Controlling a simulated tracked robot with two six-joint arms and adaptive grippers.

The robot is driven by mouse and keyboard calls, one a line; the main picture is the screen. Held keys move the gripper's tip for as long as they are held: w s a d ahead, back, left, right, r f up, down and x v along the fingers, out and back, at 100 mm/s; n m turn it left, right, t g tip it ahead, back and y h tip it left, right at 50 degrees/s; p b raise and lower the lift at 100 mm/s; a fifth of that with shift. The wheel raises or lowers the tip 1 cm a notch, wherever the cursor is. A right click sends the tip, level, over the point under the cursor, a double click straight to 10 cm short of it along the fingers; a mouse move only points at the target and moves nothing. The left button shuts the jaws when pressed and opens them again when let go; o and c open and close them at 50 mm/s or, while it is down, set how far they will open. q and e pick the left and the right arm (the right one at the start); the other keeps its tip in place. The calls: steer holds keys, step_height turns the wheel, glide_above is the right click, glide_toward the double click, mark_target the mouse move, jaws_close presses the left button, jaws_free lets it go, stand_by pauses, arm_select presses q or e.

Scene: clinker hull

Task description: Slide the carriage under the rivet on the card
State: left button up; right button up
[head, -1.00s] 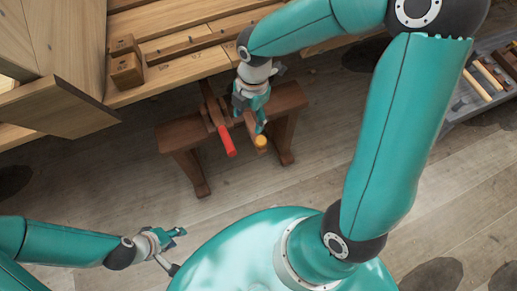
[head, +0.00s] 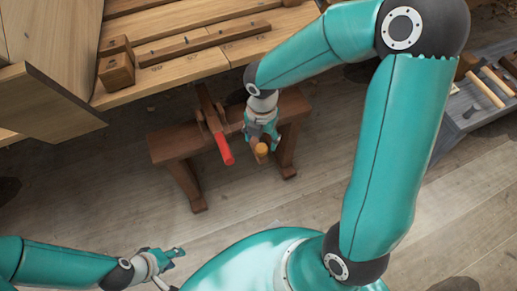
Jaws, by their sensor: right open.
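The red-handled tool (head: 225,148) lies on the small dark wooden bench (head: 178,146), its red end pointing towards me. A short yellow-orange cylinder end (head: 262,149) shows just right of it. My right gripper (head: 260,143) is open, pointing down at the bench, with its fingers close around or beside the yellow-orange end; I cannot tell if they touch it. My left gripper (head: 176,253) is low at the left, over the floor and away from the bench; I cannot tell its jaws. I cannot make out the carriage, the rivet or the card for certain.
Planked hull or workbench boards (head: 190,60) fill the back, with wooden blocks (head: 116,68) and a long strip (head: 196,43) on them. A grey tray (head: 462,108) with wooden-handled tools stands at right. The floor in front of the bench is open.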

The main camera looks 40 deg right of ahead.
mark_target(261, 147)
steer(key=shift+f+b, duration=0.55)
steer(key=shift+f, duration=1.45)
arm_select(q)
steer(key=shift+f, duration=0.8)
arm_select(e)
steer(key=shift+c, duration=0.3)
